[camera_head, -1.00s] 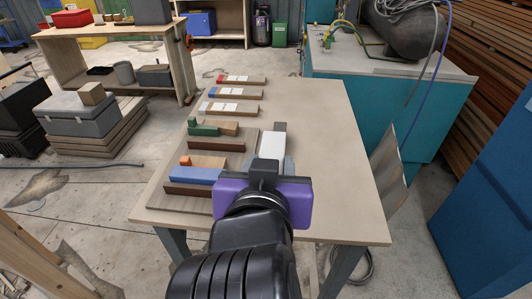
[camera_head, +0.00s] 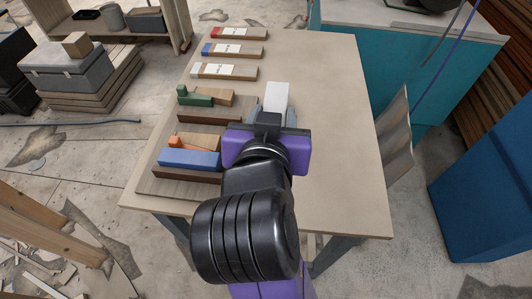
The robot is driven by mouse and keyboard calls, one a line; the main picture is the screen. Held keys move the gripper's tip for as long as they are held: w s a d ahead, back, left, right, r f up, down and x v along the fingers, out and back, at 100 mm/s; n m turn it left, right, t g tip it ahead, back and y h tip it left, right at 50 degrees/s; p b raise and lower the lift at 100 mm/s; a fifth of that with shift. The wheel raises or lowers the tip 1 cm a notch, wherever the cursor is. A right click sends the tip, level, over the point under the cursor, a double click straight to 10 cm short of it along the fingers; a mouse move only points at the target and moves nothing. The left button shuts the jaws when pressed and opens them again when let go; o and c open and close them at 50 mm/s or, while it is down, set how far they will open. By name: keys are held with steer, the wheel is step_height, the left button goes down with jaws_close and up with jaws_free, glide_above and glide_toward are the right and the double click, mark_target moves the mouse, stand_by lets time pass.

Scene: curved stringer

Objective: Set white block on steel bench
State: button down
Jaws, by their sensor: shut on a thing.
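A white block (camera_head: 277,95) sticks out from the far end of my gripper (camera_head: 276,113), above the light-topped table (camera_head: 335,120). My gripper is shut on it, and its grey fingers show on either side. The purple gripper body and the black wrist hide the block's near part. I cannot tell from this view whether the block touches the table top. The table has dark legs; no surface here is clearly marked as the steel bench. A teal cabinet bench with a pale top (camera_head: 420,24) stands beyond the table at the upper right.
The table's right side is clear. A bent sheet (camera_head: 397,138) stands by its right edge.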

step_height(320, 180, down, 19)
steer(key=shift+r, duration=0.15)
stand_by(0.5)
steer(key=shift+f, duration=0.2)
steer(key=c, duration=0.8)
jaws_free()
steer(key=shift+c, duration=0.2)
steer(key=shift+r, duration=0.2)
steer(key=b+v, duration=0.1)
steer(key=v, duration=1.1)
steer(key=shift+b, duration=0.3)
